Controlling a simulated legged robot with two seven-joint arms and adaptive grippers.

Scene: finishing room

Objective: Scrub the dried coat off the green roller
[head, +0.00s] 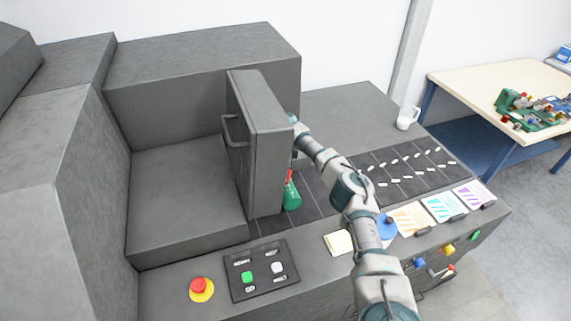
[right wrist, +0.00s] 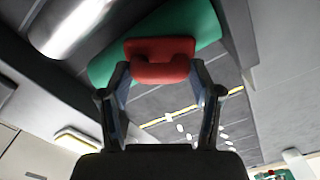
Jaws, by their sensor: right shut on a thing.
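The green roller (head: 291,196) lies on dark slats at the right side of the upright grey door; the door hides part of it. In the right wrist view the green roller (right wrist: 204,25) runs slantwise behind a red block (right wrist: 160,48). My right gripper (right wrist: 160,75) is shut on this red block, with one finger at each side of it. The red piece also shows just above the green in the head view (head: 289,175). Whether the red block is fixed to the roller or only in front of it I cannot tell. My left gripper is not in view.
The grey door (head: 262,150) stands upright left of my right arm. A control panel (head: 262,270) and a red stop button (head: 200,286) are at the front. A pale yellow pad (head: 338,242), colored cards (head: 443,206) and a white mug (head: 407,117) lie right. A shiny metal cylinder (right wrist: 70,25) is close by.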

